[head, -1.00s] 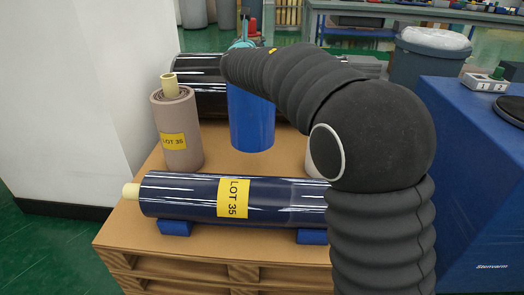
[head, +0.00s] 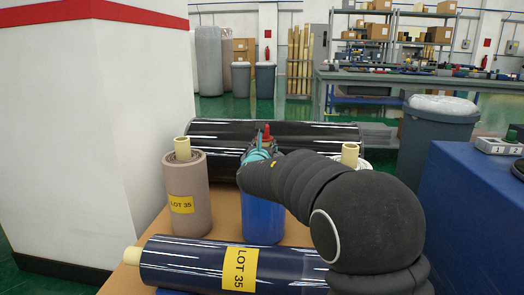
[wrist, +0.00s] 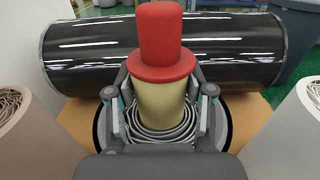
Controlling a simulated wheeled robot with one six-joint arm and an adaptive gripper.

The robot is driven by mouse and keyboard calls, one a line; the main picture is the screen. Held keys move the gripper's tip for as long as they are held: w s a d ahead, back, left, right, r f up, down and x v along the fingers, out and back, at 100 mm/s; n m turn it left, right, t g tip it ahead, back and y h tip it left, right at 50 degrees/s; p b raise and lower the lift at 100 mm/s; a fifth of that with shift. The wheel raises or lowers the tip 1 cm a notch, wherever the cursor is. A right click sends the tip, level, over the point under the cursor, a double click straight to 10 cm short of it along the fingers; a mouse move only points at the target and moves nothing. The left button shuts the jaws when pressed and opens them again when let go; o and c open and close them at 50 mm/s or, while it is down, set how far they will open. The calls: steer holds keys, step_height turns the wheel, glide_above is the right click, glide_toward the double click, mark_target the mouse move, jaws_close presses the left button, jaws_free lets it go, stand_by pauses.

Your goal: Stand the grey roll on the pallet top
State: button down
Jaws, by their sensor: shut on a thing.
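A greyish-taupe roll (head: 188,200) with a LOT 35 label and pale core stands upright at the left of the brown pallet top (head: 221,222); it is the nearest to grey. My gripper (head: 260,148) is elsewhere, over an upright blue roll (head: 263,218). In the wrist view my gripper (wrist: 160,110) has its fingers closed on both sides of that roll's pale yellow core (wrist: 162,103), below a red flanged plug (wrist: 160,45). The blue roll looks upright; whether its base touches the pallet top is unclear.
A navy roll (head: 190,262) lies across the front on blue supports. A black roll (head: 300,132) lies behind. A pale roll stands at the right, partly behind my arm, its core (head: 350,155) showing. A white pillar (head: 90,140) is left; a blue cabinet (head: 480,210) is right.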

steer(key=shift+f, duration=0.45)
steer(key=shift+c, duration=2.2)
jaws_free()
